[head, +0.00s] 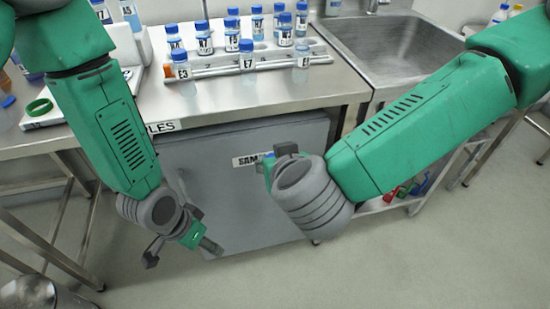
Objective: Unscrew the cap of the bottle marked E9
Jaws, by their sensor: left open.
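A small clear bottle with a blue cap (302,61) stands upright at the front right of the bottle group on the steel bench. Its label is small and seems to read E9. My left gripper (181,251) is open and empty, hanging below the bench edge in front of the grey cabinet. My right gripper (276,165) is also below the bench edge, pointing away. Its wrist hides most of its fingers, so its jaw state is unclear.
A steel sink (395,45) is to the right. The grey cabinet (235,205) stands below the bench.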

